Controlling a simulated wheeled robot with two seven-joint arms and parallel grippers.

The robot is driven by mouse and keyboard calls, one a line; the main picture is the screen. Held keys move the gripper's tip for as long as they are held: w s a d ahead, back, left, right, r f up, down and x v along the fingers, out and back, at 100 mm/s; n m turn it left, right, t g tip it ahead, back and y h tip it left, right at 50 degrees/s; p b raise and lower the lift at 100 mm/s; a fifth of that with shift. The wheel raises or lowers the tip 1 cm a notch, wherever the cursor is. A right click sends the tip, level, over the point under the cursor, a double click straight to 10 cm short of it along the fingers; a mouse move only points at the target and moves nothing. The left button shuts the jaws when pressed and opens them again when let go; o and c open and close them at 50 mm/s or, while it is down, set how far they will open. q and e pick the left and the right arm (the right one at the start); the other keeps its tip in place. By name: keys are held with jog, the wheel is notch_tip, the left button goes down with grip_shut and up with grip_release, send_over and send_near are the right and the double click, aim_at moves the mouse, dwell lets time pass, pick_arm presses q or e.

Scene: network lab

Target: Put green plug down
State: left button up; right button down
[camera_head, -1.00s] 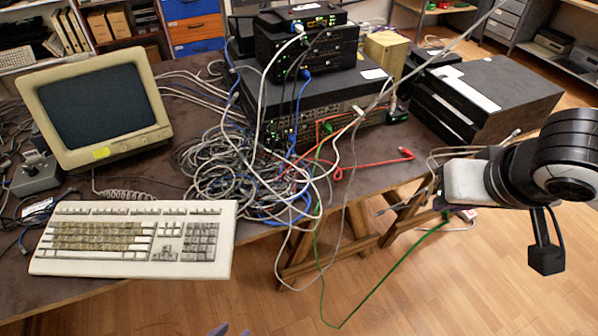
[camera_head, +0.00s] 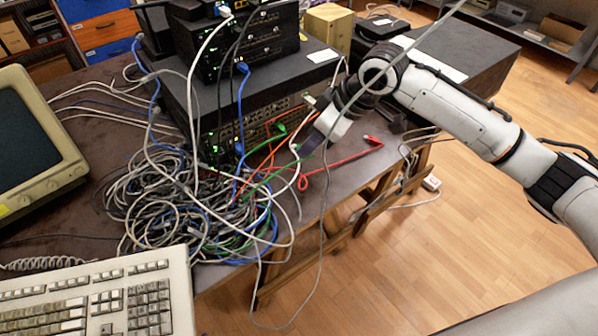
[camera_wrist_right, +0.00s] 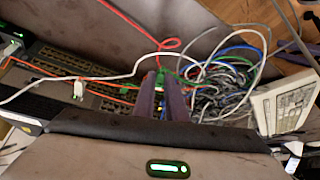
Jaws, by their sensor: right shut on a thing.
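My right gripper (camera_head: 305,147) is over the table's right side, in front of the lower network box. In the right wrist view its two purple fingers (camera_wrist_right: 164,100) are shut on the green plug (camera_wrist_right: 163,78), which shows between the fingertips. In the head view the held plug is mostly hidden by the gripper. A green cable (camera_head: 268,180) runs from the cable pile toward the fingers. Another green connector (camera_head: 281,127) sits at the front of the lower network box (camera_head: 285,93). I cannot tell whether the held plug touches the table. My left gripper is not in view.
A tangled cable pile (camera_head: 190,205) lies left of the gripper. A red cable (camera_head: 345,160) with a red plug lies close by on the right. A keyboard (camera_head: 95,298) and a monitor (camera_head: 30,150) stand at the left. Bare tabletop (camera_head: 318,182) is narrow near the edge.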

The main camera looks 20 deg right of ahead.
jog(key=f, duration=0.4)
jog(key=shift+s+f, duration=0.25)
jog(key=shift+f, duration=0.1)
notch_tip(320, 180, down, 4)
jog(key=shift+f, duration=0.25)
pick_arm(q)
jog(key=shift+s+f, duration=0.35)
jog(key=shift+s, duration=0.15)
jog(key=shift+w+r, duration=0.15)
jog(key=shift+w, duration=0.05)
pick_arm(e)
jog(key=shift+f, duration=0.35)
jog(key=shift+f, duration=0.1)
jog(key=c, duration=1.8)
grip_release()
